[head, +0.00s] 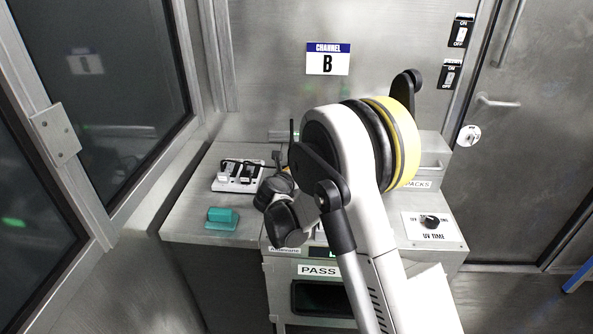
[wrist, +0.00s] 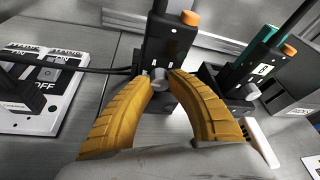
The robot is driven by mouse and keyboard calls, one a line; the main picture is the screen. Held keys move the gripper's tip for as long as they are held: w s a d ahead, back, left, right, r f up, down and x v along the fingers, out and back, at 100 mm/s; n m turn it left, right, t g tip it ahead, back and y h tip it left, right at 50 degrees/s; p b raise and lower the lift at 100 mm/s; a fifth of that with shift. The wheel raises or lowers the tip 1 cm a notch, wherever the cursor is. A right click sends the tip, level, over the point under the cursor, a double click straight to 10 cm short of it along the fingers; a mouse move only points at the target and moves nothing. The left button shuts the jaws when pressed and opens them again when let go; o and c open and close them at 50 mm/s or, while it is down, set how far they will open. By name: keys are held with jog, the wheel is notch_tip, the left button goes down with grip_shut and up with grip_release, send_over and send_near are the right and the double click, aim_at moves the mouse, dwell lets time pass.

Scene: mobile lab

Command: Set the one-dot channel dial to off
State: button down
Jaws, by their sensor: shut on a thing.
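In the wrist view, a black upright unit (wrist: 168,42) with an orange top button stands straight ahead. A small grey dial (wrist: 159,83) sticks out low on its front. My gripper (wrist: 163,76) has its two yellow fingers closed on this dial, one on each side. A second black unit (wrist: 244,76) with a pale label of small dark marks and its own grey dial (wrist: 250,91) stands to the right, apart from the fingers. I cannot clearly read the dot marking or pointer on the held dial. In the head view my arm hides the units and the fingertips.
A white power strip (head: 238,177) with plugs and cables lies on the left of the bench; it also shows in the wrist view (wrist: 45,88). A teal block (head: 222,217) sits in front of it. A UV timer panel (head: 434,228) is at right. A Channel B sign (head: 328,59) hangs behind.

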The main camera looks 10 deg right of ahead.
dwell(0.3)
jog(key=c, duration=1.2)
grip_release()
